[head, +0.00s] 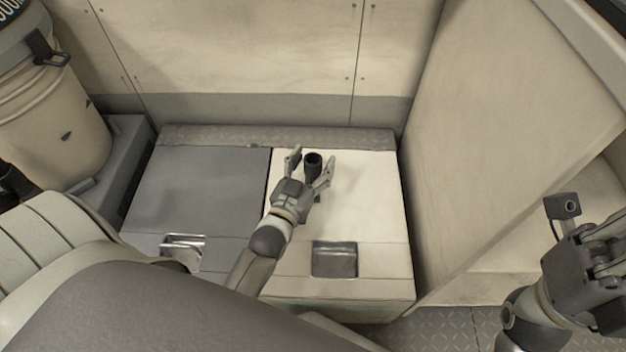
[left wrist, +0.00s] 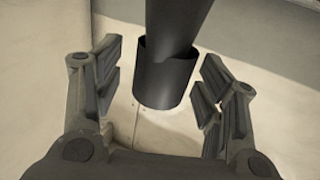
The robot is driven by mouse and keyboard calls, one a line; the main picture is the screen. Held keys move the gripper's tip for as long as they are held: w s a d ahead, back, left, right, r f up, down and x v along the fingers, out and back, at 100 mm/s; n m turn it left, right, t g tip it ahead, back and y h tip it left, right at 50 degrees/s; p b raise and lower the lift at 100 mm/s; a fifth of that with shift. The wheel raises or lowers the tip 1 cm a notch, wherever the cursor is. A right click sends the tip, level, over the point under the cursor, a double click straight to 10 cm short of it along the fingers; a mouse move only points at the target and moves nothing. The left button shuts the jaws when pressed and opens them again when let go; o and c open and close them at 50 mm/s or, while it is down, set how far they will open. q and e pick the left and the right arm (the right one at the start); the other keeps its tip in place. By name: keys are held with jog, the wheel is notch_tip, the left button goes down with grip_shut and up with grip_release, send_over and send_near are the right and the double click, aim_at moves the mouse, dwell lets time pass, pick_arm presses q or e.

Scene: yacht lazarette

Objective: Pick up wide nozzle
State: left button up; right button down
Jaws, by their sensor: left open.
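The wide nozzle, a dark, hollow cylinder (head: 313,164), stands upright on the white hatch lid (head: 372,190). My left gripper (head: 312,158) is open, with one finger on each side of the nozzle. In the left wrist view the nozzle (left wrist: 165,80) rises between the two open fingers, with a visible gap on both sides.
A grey lid (head: 205,190) lies left of the white one. A metal latch (head: 335,259) sits at the white lid's front. A cream bucket (head: 45,125) stands at the left. A tall beige panel (head: 500,130) rises on the right. The white lid around the nozzle is clear.

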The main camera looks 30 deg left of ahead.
pick_arm(q)
jog(key=shift+w, duration=0.15)
grip_shut()
dwell(0.4)
jog(key=shift+r, duration=0.1)
